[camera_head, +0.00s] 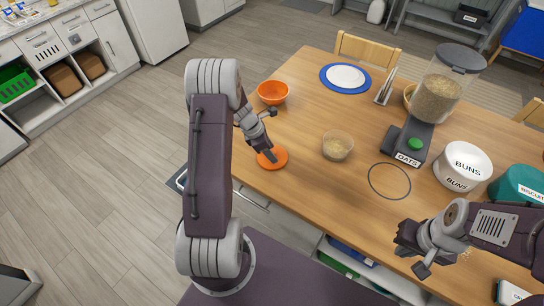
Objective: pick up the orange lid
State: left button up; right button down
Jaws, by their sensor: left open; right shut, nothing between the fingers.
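The orange lid (273,157) lies flat on the wooden table near its left front edge. My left gripper (272,155) is open, with its fingertips at the top of the lid. I cannot tell whether the fingers touch it. Part of the lid is hidden behind the gripper. My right gripper (412,258) is shut and empty over the front right part of the table, well away from the lid.
An orange bowl (273,93) stands behind the lid, and a clear tub (337,146) of grain stands to its right. An oats dispenser (433,100), a BUNS bowl (463,168) and a teal container (516,187) are further right. The table (310,200) is clear around the lid.

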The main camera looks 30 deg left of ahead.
pick_arm(q)
jog(key=shift+w, duration=0.2)
jog(key=shift+s, duration=0.25)
grip_shut()
jog(key=shift+w, duration=0.1)
jog(key=shift+w+r, duration=0.1)
jog(key=shift+r, duration=0.25)
jog(key=r, duration=0.4)
jog(key=shift+d, duration=0.35)
jog(key=s+d+r, duration=0.1)
jog(key=d+r, duration=0.5)
jog(key=d, duration=0.5)
jog(key=shift+s+r, duration=0.2)
jog(key=shift+s, duration=0.2)
